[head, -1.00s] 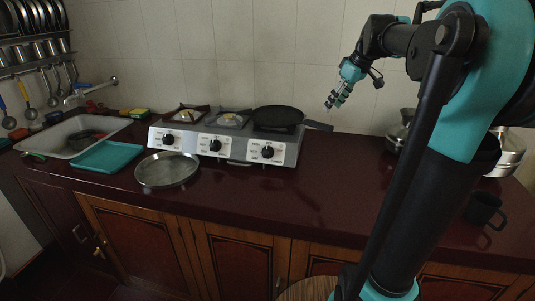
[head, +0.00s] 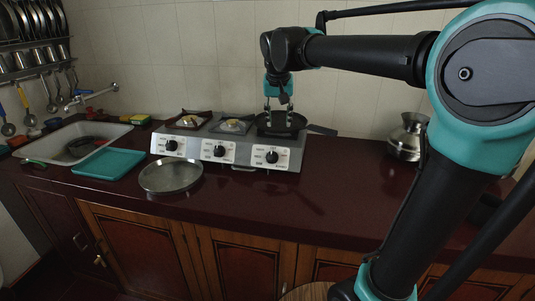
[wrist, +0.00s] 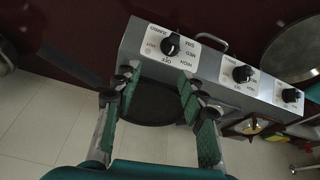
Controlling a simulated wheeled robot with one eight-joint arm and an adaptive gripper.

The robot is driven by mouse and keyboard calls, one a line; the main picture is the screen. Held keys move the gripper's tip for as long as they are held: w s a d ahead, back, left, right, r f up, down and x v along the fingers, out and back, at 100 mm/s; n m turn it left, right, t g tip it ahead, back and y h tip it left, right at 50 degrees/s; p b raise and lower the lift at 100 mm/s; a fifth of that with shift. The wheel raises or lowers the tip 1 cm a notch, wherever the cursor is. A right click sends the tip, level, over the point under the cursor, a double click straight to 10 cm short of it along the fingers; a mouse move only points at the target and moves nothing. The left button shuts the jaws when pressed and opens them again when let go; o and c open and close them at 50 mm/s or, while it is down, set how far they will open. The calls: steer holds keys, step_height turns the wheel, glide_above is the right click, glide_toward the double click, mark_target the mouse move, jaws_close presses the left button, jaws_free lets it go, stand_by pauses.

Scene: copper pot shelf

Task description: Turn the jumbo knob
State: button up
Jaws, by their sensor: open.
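The stove (head: 232,158) has three black knobs on white plates along its front. The right-hand knob (head: 271,156) is in front of the black pan (head: 281,124). In the wrist view that knob (wrist: 171,45) is at the top centre, and small print on its plate appears to read JUMBO. My gripper (head: 279,108) points down over the pan, behind and above the knob. In the wrist view its fingers (wrist: 153,82) are apart with nothing between them, and the pan shows beyond. The fingers are not on the knob.
A round metal tray (head: 171,174) lies at the stove's front left. A teal board (head: 109,163) and the sink (head: 70,143) are further left. A metal pot (head: 407,138) stands right. The counter (head: 275,203) before the right-hand knob is clear.

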steer(key=s+a+m, duration=0.1)
steer(key=a+m, duration=0.1)
steer(key=a, duration=0.2)
glide_toward(271, 154)
steer(key=shift+t, duration=0.4)
steer(key=x, duration=0.9)
steer(key=shift+s+f, duration=0.15)
steer(key=shift+s, duration=0.15)
steer(key=shift+c, duration=0.3)
jaws_close()
